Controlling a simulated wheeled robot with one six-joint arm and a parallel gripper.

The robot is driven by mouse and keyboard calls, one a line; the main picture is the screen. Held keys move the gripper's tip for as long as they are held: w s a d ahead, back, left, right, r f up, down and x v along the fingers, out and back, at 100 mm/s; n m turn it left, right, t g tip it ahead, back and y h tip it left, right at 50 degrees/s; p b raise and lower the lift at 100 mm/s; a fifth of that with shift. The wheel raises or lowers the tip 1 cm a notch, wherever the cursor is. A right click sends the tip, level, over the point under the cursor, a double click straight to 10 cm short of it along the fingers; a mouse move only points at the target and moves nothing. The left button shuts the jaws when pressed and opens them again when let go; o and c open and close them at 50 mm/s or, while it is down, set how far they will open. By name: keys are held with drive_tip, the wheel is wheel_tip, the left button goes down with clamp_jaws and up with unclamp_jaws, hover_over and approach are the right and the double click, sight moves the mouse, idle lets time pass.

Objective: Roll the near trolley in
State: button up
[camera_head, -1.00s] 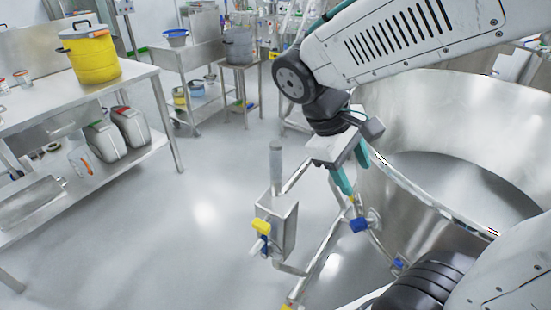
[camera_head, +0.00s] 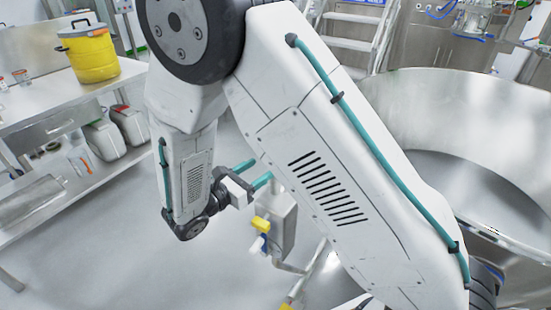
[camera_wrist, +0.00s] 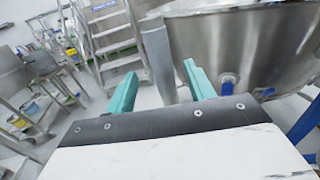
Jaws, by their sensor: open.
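The trolley appears to be the large round open steel vessel (camera_head: 415,95) at the right, on a tube frame. A steel box (camera_head: 278,222) with yellow and blue knobs stands on the frame's near left end, with an upright post rising from it. My gripper (camera_head: 252,172) is open, its teal fingers close to this post. In the wrist view, the grey post (camera_wrist: 159,60) shows between the spread fingertips (camera_wrist: 161,76). I cannot tell whether it is between them or just beyond. My arm hides part of the vessel and frame.
A steel table (camera_head: 128,72) at the left bears a yellow drum (camera_head: 90,55), with white canisters (camera_head: 103,140) on its lower shelf. Steel steps (camera_head: 350,28) stand at the back. The floor (camera_head: 110,240) between table and frame is clear.

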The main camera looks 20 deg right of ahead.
drive_tip(key=x, duration=0.7)
drive_tip(key=shift+w+d, duration=0.15)
drive_tip(key=shift+d, duration=0.05)
clamp_jaws()
drive_tip(key=shift+w, duration=0.1)
